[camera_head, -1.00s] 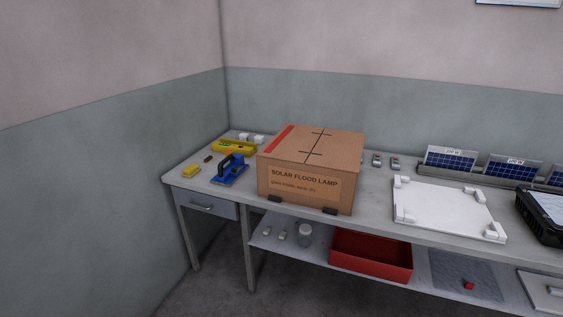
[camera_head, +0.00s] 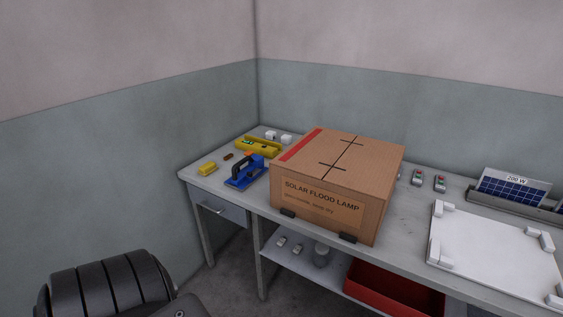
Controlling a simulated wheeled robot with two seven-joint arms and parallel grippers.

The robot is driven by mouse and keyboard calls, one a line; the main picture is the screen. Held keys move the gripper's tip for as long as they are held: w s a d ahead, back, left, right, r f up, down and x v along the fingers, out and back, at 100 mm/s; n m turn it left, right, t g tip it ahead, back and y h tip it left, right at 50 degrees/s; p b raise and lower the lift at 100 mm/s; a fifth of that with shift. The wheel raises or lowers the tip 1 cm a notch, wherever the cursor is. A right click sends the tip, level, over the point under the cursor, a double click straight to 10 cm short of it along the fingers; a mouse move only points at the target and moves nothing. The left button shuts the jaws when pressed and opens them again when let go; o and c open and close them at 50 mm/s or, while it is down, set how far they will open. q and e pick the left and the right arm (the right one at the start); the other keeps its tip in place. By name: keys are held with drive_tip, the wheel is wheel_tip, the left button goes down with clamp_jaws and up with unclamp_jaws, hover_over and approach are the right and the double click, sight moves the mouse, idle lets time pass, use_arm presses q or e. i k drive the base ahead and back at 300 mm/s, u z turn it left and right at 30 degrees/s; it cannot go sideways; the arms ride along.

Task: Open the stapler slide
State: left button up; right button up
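A blue tool with a black arched handle (camera_head: 245,172), which looks like the stapler, stands on the grey workbench (camera_head: 350,247) left of the carton. A small orange part shows at its top. It is too small to tell how its slide stands. Neither of my grippers is in the head view.
A large carton (camera_head: 322,204) marked SOLAR FLOOD LAMP stands right of the stapler. A red bin (camera_head: 390,290) sits below.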

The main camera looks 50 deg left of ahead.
sight(255, 171)
drive_tip(key=u, duration=0.4)
drive_tip(key=i, duration=0.85)
drive_tip(key=u, duration=0.7)
